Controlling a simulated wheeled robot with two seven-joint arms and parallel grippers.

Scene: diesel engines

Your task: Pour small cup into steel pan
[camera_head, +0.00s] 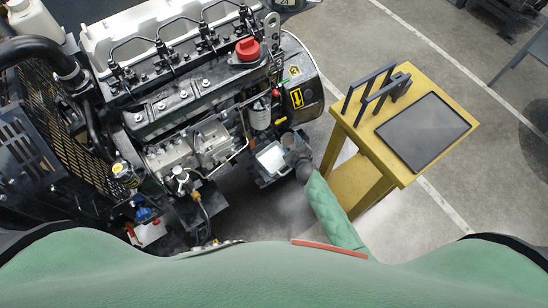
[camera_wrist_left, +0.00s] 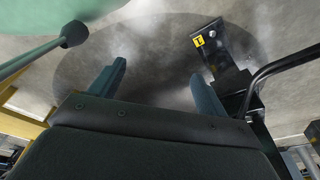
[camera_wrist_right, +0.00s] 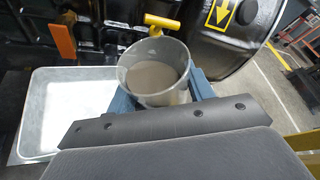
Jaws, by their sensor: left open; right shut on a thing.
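The small cup (camera_wrist_right: 158,88) is a grey, translucent round cup with grey-brown contents inside. My right gripper (camera_wrist_right: 160,98) is shut on it, with a blue finger on each side. The cup looks close to upright. The steel pan (camera_wrist_right: 24,130) is a shallow rectangular tray, directly left of the cup in the right wrist view. In the head view the pan (camera_head: 271,158) sits beside the engine, and my right gripper (camera_head: 291,143) is at its right edge, with the cup hard to make out. My left gripper (camera_wrist_left: 157,85) is open and empty above the floor.
The diesel engine (camera_head: 190,95) stands close behind the pan and the right gripper. A yellow table (camera_head: 405,172) with a dark panel is to the right. A black metal bracket (camera_wrist_left: 228,60) is near the left gripper's right finger. Floor between engine and table is clear.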

